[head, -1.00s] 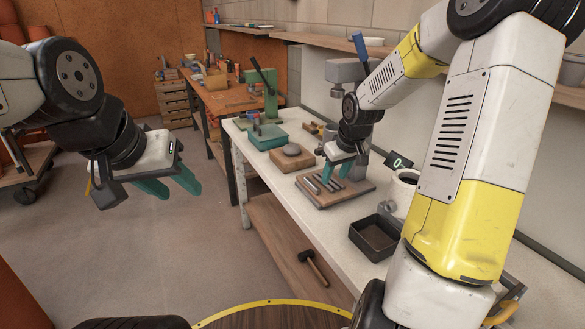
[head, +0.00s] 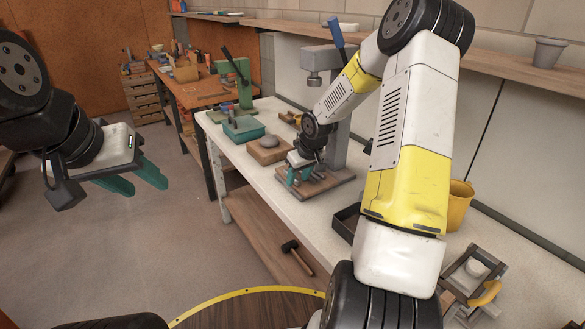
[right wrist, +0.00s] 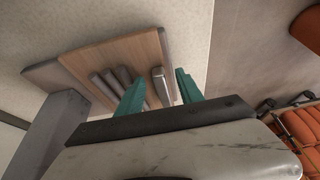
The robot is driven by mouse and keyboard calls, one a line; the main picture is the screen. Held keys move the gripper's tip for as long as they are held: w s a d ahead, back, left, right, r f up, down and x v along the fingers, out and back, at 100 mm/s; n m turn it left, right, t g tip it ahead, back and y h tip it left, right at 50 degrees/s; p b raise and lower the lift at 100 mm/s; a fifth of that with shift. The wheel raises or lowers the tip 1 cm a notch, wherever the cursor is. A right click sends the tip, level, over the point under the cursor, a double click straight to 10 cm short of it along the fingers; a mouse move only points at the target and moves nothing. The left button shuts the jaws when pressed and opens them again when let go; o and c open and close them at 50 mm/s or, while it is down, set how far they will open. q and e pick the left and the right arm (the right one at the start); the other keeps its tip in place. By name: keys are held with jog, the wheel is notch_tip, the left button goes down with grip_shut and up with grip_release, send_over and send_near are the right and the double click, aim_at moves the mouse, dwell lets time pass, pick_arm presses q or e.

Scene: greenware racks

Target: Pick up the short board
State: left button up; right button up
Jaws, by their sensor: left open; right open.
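A flat wooden board (head: 318,189) lies on the white bench at the foot of the press. In the right wrist view the board (right wrist: 120,58) carries several grey bars (right wrist: 105,85) and overlaps a darker slab (right wrist: 42,72). I cannot tell whether it is the short board. My right gripper (head: 299,177) is open just over the board's left part. In the right wrist view its teal fingers (right wrist: 162,90) stand either side of one grey bar's end (right wrist: 160,80); contact cannot be told. My left gripper (head: 139,180) is open and empty, over the floor left of the bench.
A wooden block with a grey stone (head: 268,150) and a teal tray (head: 243,130) stand behind the board. The press column (head: 340,140) rises beside my right gripper. A dark tray (head: 346,222), yellow bucket (head: 459,205) and small frame (head: 474,272) are nearer. A mallet (head: 296,255) lies on the lower shelf.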

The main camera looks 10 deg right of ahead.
grip_shut()
jog(key=shift+r, duration=0.2)
dwell(0.3)
